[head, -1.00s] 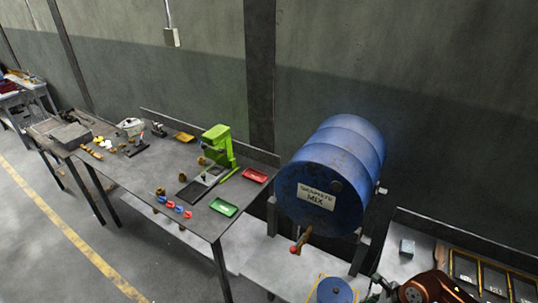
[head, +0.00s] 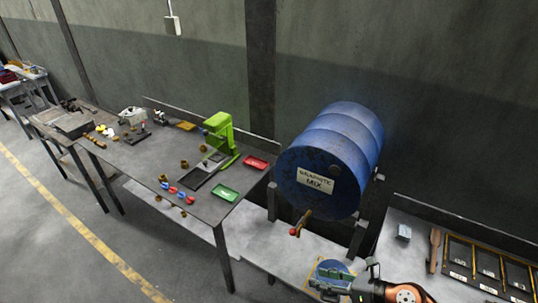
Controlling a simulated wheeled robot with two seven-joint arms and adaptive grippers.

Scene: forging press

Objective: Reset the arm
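My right gripper (head: 324,281) is at the bottom of the head view, right of centre. Its arm with an orange joint comes in from the lower right. Its two dark fingers point left with a gap between them, and nothing shows in the gap. It is in front of a round blue piece (head: 337,264) on the low surface below the drum, partly covering it. My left gripper is not in view.
A blue drum (head: 335,155) labelled "MIX" rests on a stand, with a red-tipped tap (head: 296,231). A table (head: 150,175) holds a green press (head: 219,133), red tray (head: 255,162) and green tray (head: 224,193). Black trays (head: 488,265) and a grey block (head: 404,232) are at right.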

